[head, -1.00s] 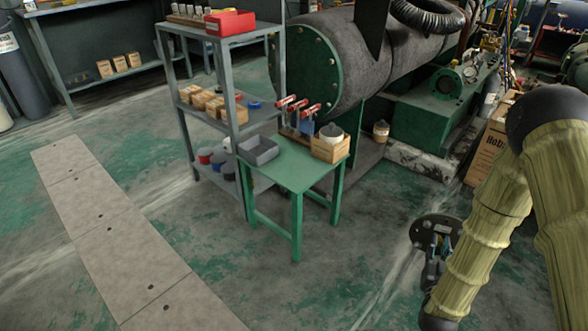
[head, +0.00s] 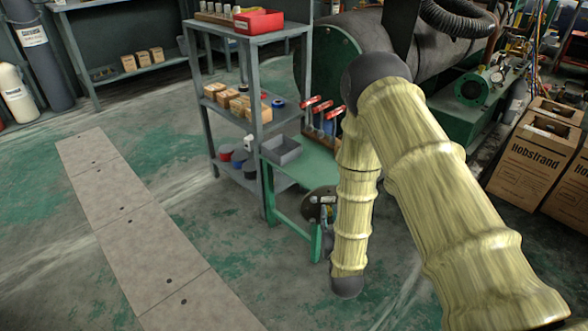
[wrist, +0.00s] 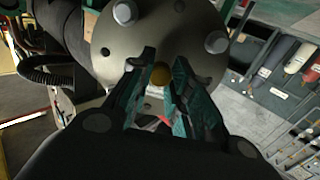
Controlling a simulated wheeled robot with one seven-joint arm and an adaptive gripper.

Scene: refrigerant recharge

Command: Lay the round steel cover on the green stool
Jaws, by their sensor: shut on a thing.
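The round steel cover (wrist: 185,30) fills the top of the wrist view, with bolt heads around its face and a brass knob in the middle. My gripper (wrist: 160,78) is shut on it at the knob. In the head view the cover (head: 312,204) hangs tilted, edge partly seen, at the front right of the green stool (head: 312,166), overlapping its front edge in the picture. I cannot tell whether they touch. My gripper (head: 327,213) is partly hidden by my arm, which also hides the stool's right side.
A grey bin (head: 281,150) stands on the stool's left rear. Red-handled clamps (head: 322,108) stand behind it. A grey shelf rack (head: 257,90) is close on the left. The large tank (head: 345,40) is behind; cartons (head: 535,150) stand at right. The stool top's front middle looks clear.

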